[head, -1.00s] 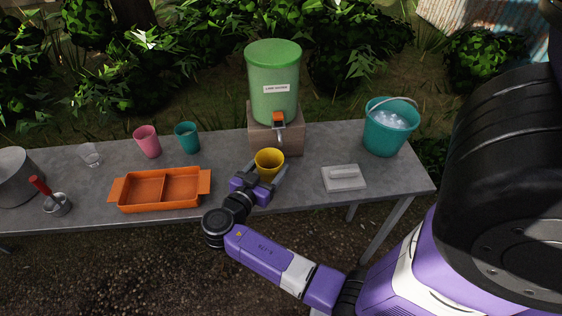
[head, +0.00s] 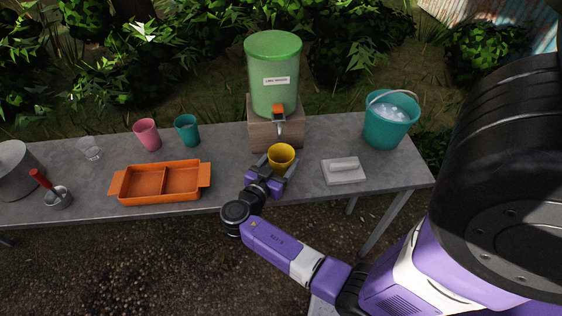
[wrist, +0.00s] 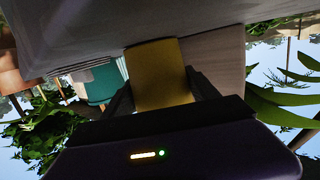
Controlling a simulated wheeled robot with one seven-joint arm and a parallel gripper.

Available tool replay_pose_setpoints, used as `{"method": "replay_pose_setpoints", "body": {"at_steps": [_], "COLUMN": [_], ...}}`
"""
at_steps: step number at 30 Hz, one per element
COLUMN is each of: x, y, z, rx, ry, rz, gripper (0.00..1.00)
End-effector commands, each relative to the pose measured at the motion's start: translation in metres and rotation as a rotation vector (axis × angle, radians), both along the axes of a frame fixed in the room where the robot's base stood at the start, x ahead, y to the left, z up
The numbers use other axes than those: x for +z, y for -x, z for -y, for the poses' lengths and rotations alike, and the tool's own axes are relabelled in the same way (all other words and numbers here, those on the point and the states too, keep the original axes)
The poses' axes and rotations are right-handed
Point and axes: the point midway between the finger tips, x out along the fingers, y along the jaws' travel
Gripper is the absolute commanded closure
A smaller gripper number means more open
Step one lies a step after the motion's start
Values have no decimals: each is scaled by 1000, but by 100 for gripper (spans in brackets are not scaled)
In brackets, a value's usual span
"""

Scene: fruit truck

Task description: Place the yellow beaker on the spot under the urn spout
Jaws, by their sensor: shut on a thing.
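The yellow beaker (head: 281,157) is upright between the fingers of my gripper (head: 279,166), which is shut on it. It also shows in the wrist view (wrist: 158,75), with my gripper's dark fingers (wrist: 160,92) on either side. The green urn (head: 274,75) stands on a wooden block (head: 262,137). Its spout (head: 280,126) has an orange tap and points down at the block's front. The beaker is just in front of the spout and lower in the head view. The table surface right under the spout is partly hidden by the beaker. I cannot tell whether the beaker touches the table.
An orange divided tray (head: 160,198) is to the left. Pink (head: 147,134) and teal (head: 187,130) cups stand behind the tray. The table (head: 228,158) is bare between tray and urn.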

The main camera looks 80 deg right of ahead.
Motion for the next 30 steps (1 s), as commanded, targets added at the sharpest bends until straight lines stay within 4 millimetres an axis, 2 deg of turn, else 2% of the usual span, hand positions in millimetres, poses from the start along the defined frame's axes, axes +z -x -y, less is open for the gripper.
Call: {"method": "replay_pose_setpoints", "body": {"at_steps": [6,7,10,23,30], "x": [-3,-3,-2,3,4], "y": [0,0,0,0,-10], "z": [0,0,0,0,-42], "rx": [0,0,0,0,6], "ry": [0,0,0,0,1], "rz": [1,1,1,0,3], "gripper": [79,30,10,10,10]}}
